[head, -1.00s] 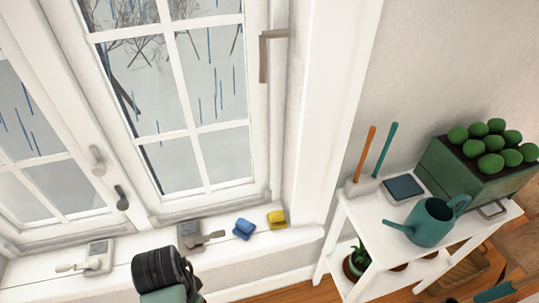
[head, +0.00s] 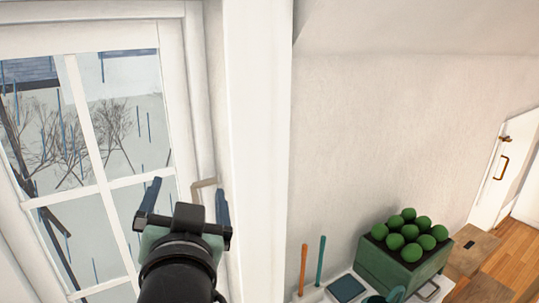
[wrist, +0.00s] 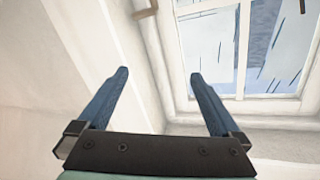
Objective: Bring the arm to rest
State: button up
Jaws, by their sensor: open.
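My gripper (head: 187,196) is raised in front of the window (head: 100,150), with its two blue fingers spread apart and pointing up. Nothing is held between them. In the wrist view the open fingers (wrist: 158,73) also show empty space between them. The beige window handle (head: 204,183) shows just behind the right finger in the head view; I cannot tell how far apart they are. My dark wrist hides the lower part of the window frame.
A white stand at lower right holds a green planter (head: 400,262), an orange stick (head: 303,268), a teal stick (head: 320,260) and a blue-topped tray (head: 346,288). The wall (head: 400,120) is bare. A white door (head: 505,165) is at far right.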

jog(key=s+d+r+t+h+p, duration=0.1)
jog(key=s+d+r+t, duration=0.2)
jog(key=r, duration=0.6)
jog(key=s+d+r+t+h+p, duration=0.1)
jog(key=s+d+r+t, duration=0.2)
jog(key=r, duration=0.6)
jog(key=s+d+r+n+t+h+p, duration=0.1)
jog(key=s+d+r+t+h, duration=0.1)
jog(key=s+d+r+t, duration=0.2)
jog(key=s+d+r, duration=0.1)
jog(key=s+r, duration=0.2)
jog(key=r, duration=0.3)
jog(key=shift+d, duration=0.4)
jog(key=shift+r, duration=0.1)
